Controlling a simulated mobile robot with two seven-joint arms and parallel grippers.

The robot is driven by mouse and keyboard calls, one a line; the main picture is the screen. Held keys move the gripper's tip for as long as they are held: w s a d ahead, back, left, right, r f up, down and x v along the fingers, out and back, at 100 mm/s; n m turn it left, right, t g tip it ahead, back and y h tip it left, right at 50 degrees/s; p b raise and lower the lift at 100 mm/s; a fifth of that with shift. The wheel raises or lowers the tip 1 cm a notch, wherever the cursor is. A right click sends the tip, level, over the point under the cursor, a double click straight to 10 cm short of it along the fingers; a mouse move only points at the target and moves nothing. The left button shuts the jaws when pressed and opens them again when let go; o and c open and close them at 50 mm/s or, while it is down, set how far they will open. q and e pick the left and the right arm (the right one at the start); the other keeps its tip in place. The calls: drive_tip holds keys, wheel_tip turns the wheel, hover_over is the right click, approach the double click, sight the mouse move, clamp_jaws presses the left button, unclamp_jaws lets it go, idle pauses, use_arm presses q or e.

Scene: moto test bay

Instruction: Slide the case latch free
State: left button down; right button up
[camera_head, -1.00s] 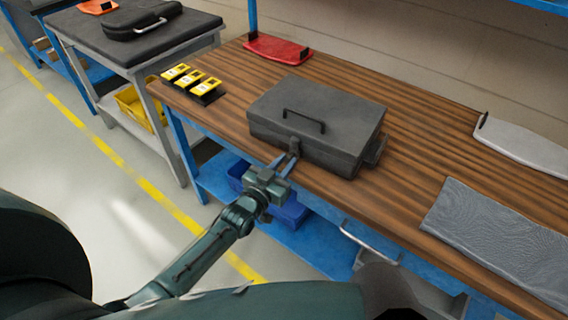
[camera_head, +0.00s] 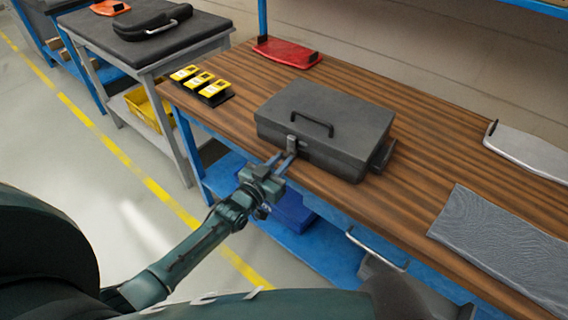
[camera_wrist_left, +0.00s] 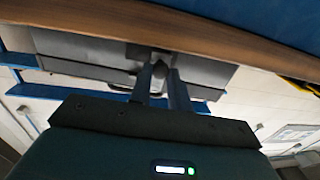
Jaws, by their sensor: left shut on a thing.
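A dark grey case (camera_head: 350,120) with a black top handle lies closed on the wooden workbench. Its small grey latch (camera_head: 292,143) is on the front face, left of the middle. My left gripper (camera_head: 286,157) reaches up from the bench's front edge and is shut on the latch. In the left wrist view, the two fingers of my left gripper (camera_wrist_left: 161,76) stand either side of the latch (camera_wrist_left: 160,66), in front of the case (camera_wrist_left: 80,48). The fingers partly hide the latch. My right gripper is not in view.
Yellow-and-black items (camera_head: 201,84) and a red board (camera_head: 287,52) lie on the workbench (camera_head: 440,130) beyond the case. A grey textured mat (camera_head: 505,240) and a pale board (camera_head: 530,150) lie to the right. A blue bin (camera_head: 294,212) sits below the bench.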

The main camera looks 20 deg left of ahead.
use_arm(q)
drive_tip(key=c, duration=1.3)
unclamp_jaws()
drive_tip(key=shift+a, duration=0.15)
drive_tip(key=v, duration=1.3)
drive_tip(key=s+d+f+g, duration=0.1)
drive_tip(key=s+d+g, duration=0.1)
drive_tip(key=s+d, duration=0.1)
drive_tip(key=s+d+f+g+p, duration=0.1)
drive_tip(key=s+d+g, duration=0.1)
drive_tip(key=s, duration=0.3)
drive_tip(key=s+d+f+g+y+p, duration=0.1)
drive_tip(key=s+d+f+g, duration=0.1)
drive_tip(key=s+d, duration=0.1)
drive_tip(key=shift+s+d+g, duration=0.4)
drive_tip(key=shift+s, duration=0.45)
